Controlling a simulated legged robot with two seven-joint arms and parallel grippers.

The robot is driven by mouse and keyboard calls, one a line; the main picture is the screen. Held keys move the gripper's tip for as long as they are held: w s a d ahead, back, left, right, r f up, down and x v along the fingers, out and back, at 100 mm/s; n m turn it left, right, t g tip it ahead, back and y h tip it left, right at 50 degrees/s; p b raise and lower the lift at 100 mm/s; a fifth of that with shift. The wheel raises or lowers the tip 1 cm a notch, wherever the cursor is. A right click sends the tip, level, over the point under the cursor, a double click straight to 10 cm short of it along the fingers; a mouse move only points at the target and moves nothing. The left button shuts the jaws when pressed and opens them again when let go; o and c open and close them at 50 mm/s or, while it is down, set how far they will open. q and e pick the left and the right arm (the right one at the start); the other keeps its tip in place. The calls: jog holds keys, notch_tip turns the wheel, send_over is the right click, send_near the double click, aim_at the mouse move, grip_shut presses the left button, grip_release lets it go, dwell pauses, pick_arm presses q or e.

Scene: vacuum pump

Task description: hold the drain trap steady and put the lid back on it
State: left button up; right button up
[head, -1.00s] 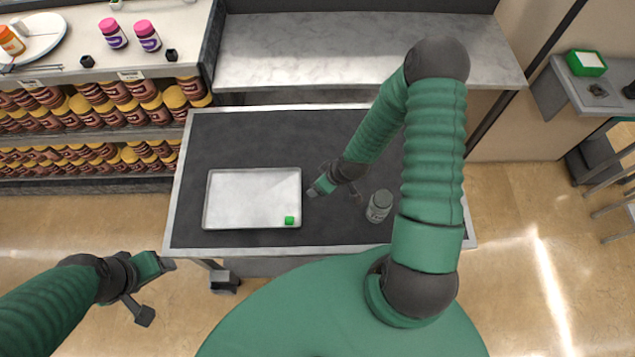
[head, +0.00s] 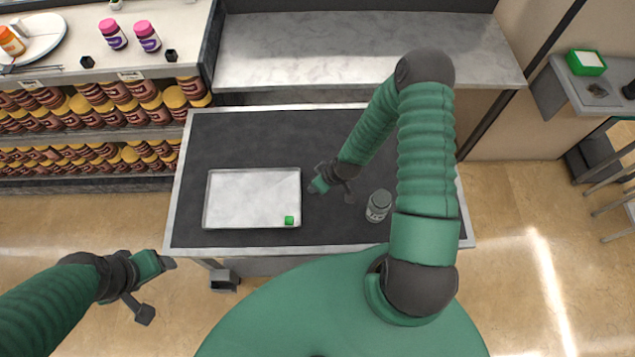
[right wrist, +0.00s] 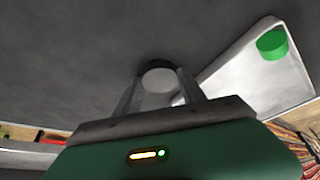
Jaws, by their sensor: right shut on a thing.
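The drain trap seems to be the small grey jar-like container (head: 377,207) with a pale label, standing upright on the dark table right of my right gripper. I cannot tell whether its top is open. My right gripper (head: 312,190) is low over the table by the tray's right edge. In the right wrist view its fingers (right wrist: 160,88) are shut on a small round pale-grey piece with a dark edge (right wrist: 158,77), apparently the lid. My left gripper (head: 169,264) hangs off the table's front left corner, apart from everything; its fingers are too small to read.
A shallow metal tray (head: 240,196) lies on the table (head: 260,140), with a small green piece (head: 289,221) in its front right corner. It also shows in the right wrist view (right wrist: 271,44). The back of the table is clear. Jar shelves (head: 90,115) stand at the left.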

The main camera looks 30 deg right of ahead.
jog(key=shift+c, duration=0.8)
notch_tip(320, 180, up, 10)
jog(key=shift+b, duration=0.3)
